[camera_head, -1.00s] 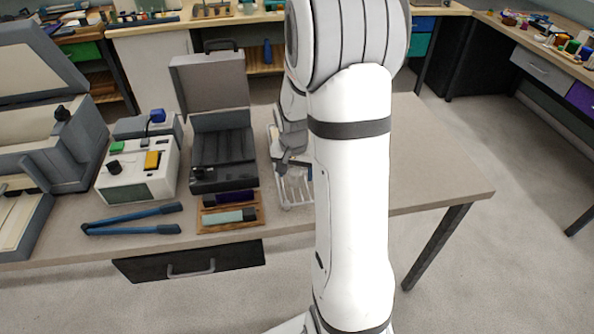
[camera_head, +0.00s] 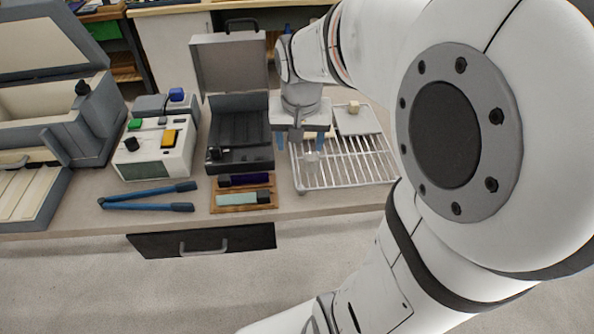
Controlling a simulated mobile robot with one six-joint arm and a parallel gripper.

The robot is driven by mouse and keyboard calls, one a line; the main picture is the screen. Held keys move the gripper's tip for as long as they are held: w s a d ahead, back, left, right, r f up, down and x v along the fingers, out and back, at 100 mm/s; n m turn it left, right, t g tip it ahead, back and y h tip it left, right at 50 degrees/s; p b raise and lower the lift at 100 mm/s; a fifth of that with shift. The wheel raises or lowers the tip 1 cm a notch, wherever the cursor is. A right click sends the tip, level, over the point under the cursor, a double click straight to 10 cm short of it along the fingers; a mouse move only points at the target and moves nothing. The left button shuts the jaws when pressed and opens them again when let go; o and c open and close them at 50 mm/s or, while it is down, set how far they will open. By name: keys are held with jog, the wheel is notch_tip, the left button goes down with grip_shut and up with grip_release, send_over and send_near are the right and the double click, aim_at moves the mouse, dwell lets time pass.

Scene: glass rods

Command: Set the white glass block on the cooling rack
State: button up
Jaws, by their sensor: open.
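The cooling rack (camera_head: 350,172) is a wire grid on the table, right of the open dark case. A small whitish, translucent piece (camera_head: 311,161) shows over its left part, just below my gripper; it may be the white glass block, and I cannot tell whether it rests on the wires. A small cream block (camera_head: 353,106) sits on a pale plate (camera_head: 362,123) at the rack's back. My gripper (camera_head: 301,145) points down over the rack's left edge, its blue fingers spread apart. It appears to hold nothing.
The open case (camera_head: 240,139) stands close left of my gripper. In front of it lies a wooden tray (camera_head: 243,207) with a purple and a pale teal bar. Blue tongs (camera_head: 150,196) and a white control box (camera_head: 153,157) are further left. My arm hides the table's right side.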

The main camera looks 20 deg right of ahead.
jog(key=s+a+n+t, duration=0.1)
jog(key=s+a+n, duration=0.3)
jog(key=s, duration=0.6)
jog(key=shift+s+a+n+y, duration=0.3)
jog(key=shift+s+a+y, duration=0.1)
jog(key=shift+a, duration=0.45)
jog(key=shift+o, duration=0.6)
